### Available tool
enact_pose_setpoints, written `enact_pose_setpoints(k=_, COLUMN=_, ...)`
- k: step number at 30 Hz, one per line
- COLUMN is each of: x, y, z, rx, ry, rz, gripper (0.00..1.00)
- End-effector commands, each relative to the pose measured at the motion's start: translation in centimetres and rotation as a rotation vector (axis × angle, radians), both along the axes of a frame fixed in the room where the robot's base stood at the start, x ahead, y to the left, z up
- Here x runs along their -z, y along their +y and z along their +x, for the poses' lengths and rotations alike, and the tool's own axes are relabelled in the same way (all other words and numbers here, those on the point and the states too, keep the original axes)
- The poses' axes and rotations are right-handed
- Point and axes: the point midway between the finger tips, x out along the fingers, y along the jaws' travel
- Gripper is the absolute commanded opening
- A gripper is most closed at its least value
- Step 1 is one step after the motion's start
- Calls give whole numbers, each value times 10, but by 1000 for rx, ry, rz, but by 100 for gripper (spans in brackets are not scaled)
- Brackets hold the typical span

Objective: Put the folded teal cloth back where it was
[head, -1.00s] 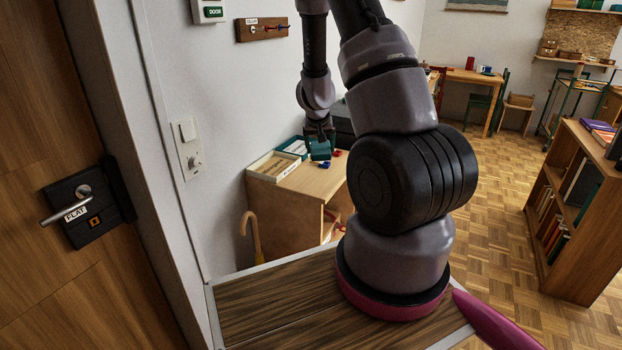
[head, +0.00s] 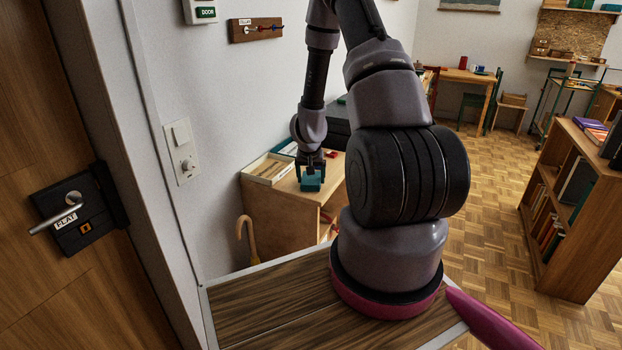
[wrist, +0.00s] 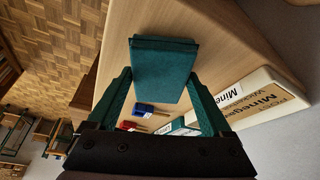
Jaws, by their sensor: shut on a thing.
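The folded teal cloth (head: 311,184) is a small thick block held in my gripper (head: 311,168). It is over the front part of the wooden cabinet top (head: 283,192). In the wrist view the cloth (wrist: 164,68) sits between the two green fingers of my gripper (wrist: 163,100), which are shut on it. I cannot tell whether the cloth touches the wood or hangs just above it.
A pale labelled tray (head: 269,168) lies left of the cloth, with a teal-edged tray (head: 286,147) behind it. Small blue (wrist: 147,108) and red (wrist: 127,126) items lie nearby. A dark box (head: 337,128) stands behind. A cane (head: 247,238) leans beside the cabinet.

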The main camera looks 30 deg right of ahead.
Motion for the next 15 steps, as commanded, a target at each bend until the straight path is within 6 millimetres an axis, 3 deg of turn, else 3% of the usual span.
enact_pose_setpoints(k=7, x=2, y=0, z=1, rx=0, ry=-3, rz=-1, gripper=39)
enact_pose_setpoints(k=8, x=2, y=0, z=1, rx=0, ry=-2, rz=-1, gripper=95)
enact_pose_setpoints(k=9, x=2, y=0, z=1, rx=0, ry=-2, rz=-1, gripper=100)
enact_pose_setpoints(k=15, x=2, y=0, z=0, rx=0, ry=-2, rz=-1, gripper=100)
